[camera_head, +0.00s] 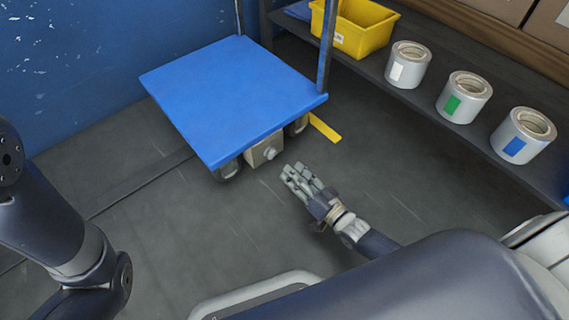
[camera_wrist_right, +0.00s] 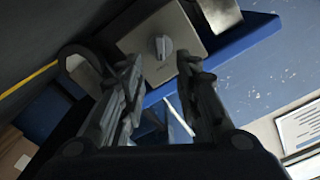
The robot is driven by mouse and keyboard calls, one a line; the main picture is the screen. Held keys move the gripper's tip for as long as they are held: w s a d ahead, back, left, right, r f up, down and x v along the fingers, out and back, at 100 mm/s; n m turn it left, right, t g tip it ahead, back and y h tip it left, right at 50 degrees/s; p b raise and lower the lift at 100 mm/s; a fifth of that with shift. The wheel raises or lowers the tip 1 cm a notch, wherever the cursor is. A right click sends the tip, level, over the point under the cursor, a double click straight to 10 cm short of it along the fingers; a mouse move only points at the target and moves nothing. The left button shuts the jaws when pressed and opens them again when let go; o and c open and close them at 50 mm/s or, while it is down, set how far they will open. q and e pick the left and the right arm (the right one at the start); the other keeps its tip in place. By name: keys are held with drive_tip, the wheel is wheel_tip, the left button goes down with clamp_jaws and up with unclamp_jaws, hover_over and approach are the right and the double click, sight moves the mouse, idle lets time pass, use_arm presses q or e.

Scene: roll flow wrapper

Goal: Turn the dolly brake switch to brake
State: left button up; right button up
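The blue dolly (camera_head: 235,95) stands on the dark floor against the blue wall. Its brake switch is a small grey knob (camera_head: 269,153) on a beige box (camera_head: 258,154) under the front edge of the deck, between the wheels. In the right wrist view the knob (camera_wrist_right: 160,46) is on the box face (camera_wrist_right: 185,65), ahead of the fingertips. My right gripper (camera_head: 298,177) is low, in front of and slightly right of the box, apart from the knob. In the right wrist view its fingers (camera_wrist_right: 158,70) are spread with nothing between them. My left gripper is out of view.
A dark shelf (camera_head: 400,90) on the right holds a yellow bin (camera_head: 355,27) and three white rolls (camera_head: 464,97) with coloured labels. A yellow floor strip (camera_head: 324,128) lies beside the dolly. The floor before the dolly is clear.

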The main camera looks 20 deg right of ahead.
drive_tip(key=v, duration=0.3)
drive_tip(key=shift+s+d, duration=0.1)
drive_tip(key=shift+s, duration=0.25)
drive_tip(key=shift+r, duration=0.1)
